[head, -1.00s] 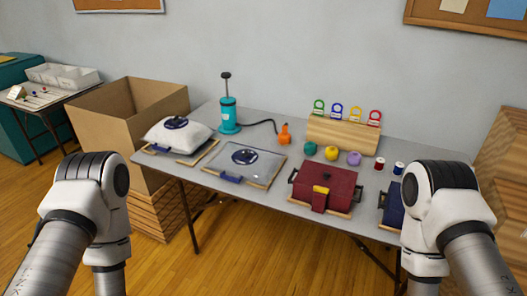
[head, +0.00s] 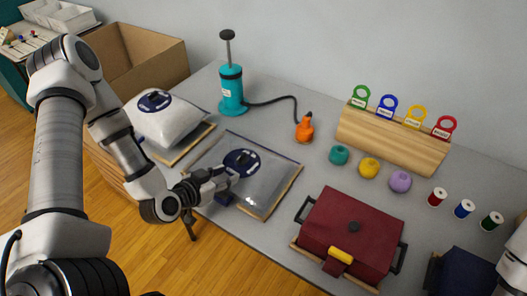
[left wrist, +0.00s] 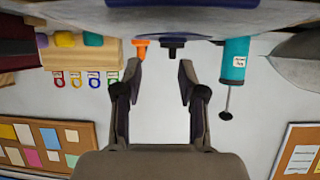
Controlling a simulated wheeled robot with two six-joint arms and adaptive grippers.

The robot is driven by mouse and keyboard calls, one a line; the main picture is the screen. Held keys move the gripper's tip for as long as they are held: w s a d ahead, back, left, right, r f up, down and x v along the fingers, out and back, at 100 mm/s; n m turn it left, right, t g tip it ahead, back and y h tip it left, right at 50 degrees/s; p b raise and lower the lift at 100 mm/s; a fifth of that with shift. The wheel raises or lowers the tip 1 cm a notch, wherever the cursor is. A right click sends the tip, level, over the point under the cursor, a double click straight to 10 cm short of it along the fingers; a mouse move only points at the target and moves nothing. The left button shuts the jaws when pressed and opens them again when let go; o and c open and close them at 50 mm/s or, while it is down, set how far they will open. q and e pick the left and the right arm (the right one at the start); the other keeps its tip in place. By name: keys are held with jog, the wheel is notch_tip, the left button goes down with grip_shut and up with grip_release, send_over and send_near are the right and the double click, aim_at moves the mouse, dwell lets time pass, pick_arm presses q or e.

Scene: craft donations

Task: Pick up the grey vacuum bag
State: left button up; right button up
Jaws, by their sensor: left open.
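My right gripper is out of view.
A puffy white bag (head: 170,122) lies to the left, beside a cardboard box (head: 140,62). A teal pump (head: 231,88) with a hose to an orange nozzle (head: 304,128) stands behind. A dark red case (head: 352,232) is to the right.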

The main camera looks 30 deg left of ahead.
aim_at(238, 159)
pick_arm(q)
jog(key=shift+w+a+r+n, duration=0.1)
jog(key=shift+w+a+n, duration=0.2)
jog(key=shift+w+a, duration=0.2)
jog(key=shift+s+a+r+t+y, duration=0.2)
jog(key=shift+a+r+t+y, duration=0.05)
jog(key=shift+t+y, duration=0.05)
jog(key=shift+s+r+n+b, duration=0.2)
jog(key=shift+r+n+b, duration=0.1)
jog(key=shift+r+b, duration=0.05)
jog(key=b+x, duration=0.1)
jog(key=x, duration=0.7)
jog(key=shift+w+r, duration=0.1)
jog(key=shift+r, duration=0.1)
grip_shut()
